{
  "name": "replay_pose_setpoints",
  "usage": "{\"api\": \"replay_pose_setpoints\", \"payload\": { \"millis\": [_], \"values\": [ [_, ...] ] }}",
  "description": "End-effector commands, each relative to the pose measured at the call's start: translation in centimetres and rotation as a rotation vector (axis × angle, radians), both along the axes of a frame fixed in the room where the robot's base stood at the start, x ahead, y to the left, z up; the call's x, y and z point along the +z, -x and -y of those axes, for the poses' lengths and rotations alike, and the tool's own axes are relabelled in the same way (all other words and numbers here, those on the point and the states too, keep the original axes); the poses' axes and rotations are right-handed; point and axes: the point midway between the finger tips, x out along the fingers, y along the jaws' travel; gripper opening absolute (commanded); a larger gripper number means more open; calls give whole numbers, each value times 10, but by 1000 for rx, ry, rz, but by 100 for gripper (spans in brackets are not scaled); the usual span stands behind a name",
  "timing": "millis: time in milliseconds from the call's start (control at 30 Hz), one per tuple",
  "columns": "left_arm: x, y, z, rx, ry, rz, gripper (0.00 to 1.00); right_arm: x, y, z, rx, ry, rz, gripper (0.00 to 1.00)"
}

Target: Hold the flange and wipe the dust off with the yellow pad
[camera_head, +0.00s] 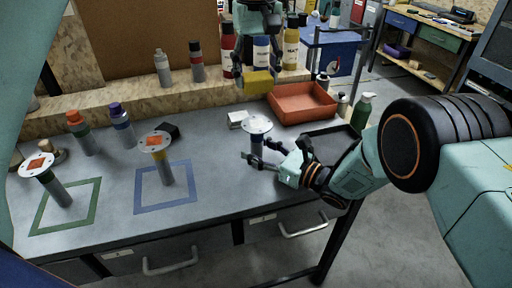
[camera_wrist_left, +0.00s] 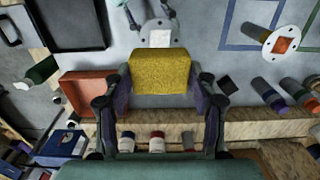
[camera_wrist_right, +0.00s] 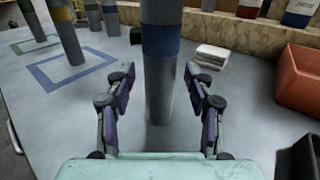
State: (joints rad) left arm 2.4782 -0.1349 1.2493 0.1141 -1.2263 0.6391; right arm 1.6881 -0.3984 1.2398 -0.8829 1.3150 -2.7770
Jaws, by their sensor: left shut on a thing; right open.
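My left gripper (camera_head: 257,84) is shut on the yellow pad (camera_wrist_left: 160,73), held in the air above the back of the bench. A flange (camera_head: 257,124) with a round pale top and a blue-banded grey post stands upright on the bench in front of the pad. A pale square shows on its top in the left wrist view (camera_wrist_left: 160,38). My right gripper (camera_head: 262,157) is open, low on either side of this post (camera_wrist_right: 160,75); I see gaps between post and fingers. Two more flanges with orange squares on top stand left, by the blue outline (camera_head: 155,140) and the green outline (camera_head: 39,165).
A red-orange tray (camera_head: 302,102) and a white block (camera_head: 238,119) lie behind the near flange. A black tray (camera_head: 335,132) lies to the right. Bottles line the back ledge, and a green spray bottle (camera_head: 361,112) stands at the right. Bench between the outlines is clear.

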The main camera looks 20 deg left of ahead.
Motion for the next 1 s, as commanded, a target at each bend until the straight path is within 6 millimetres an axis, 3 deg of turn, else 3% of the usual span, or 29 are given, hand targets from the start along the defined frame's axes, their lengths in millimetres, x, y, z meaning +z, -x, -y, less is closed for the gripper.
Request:
{"api": "replay_pose_setpoints", "payload": {
  "millis": [500, 700, 1000],
  "values": [
    [0, 0, 0, 0, 0, 0, 32, 1, 30, 91, -4, -1, -1, 54],
    [0, 0, 0, 0, 0, 0, 32, 1, 35, 104, -1, -3, 1, 54],
    [0, 0, 1, 0, 0, 0, 32, 1, 36, 106, -1, -3, 1, 54]
  ]
}}
